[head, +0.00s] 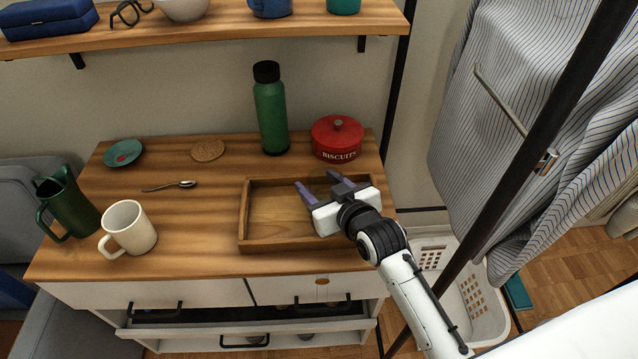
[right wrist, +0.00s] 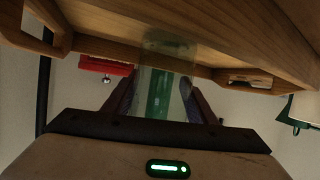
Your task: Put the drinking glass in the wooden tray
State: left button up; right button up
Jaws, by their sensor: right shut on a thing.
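The wooden tray (head: 243,222) lies on the right part of the wooden desk top. My right gripper (head: 317,186) is over the tray's right half, its purple fingers pointing toward the back. The right wrist view, which is upside down, shows the clear drinking glass (right wrist: 166,62) between the two fingers, and my right gripper (right wrist: 163,92) is shut on it. The glass overlaps the tray (right wrist: 235,42) in that view; I cannot tell whether it touches the tray floor. In the head view the glass is too transparent to make out. My left gripper is not in view.
A green bottle (head: 270,112) and a red biscuit tin (head: 337,140) stand behind the tray. A spoon (head: 170,186), cork coaster (head: 208,150), teal dish (head: 123,153), white mug (head: 129,230) and green jug (head: 66,204) are to the left. A shelf (head: 220,25) hangs above.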

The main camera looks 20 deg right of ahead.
aim_at(325, 195)
jog(key=o, duration=1.3)
jog(key=shift+f, duration=0.15)
jog(key=shift+c, duration=0.2)
jog(key=shift+s+r, duration=0.15)
jog(key=shift+r, duration=0.1)
jog(key=v, duration=1.1)
jog(key=shift+s+r+p, duration=0.15)
jog(key=shift+s+p, duration=0.15)
jog(key=shift+p, duration=0.05)
jog(key=shift+d, duration=0.1)
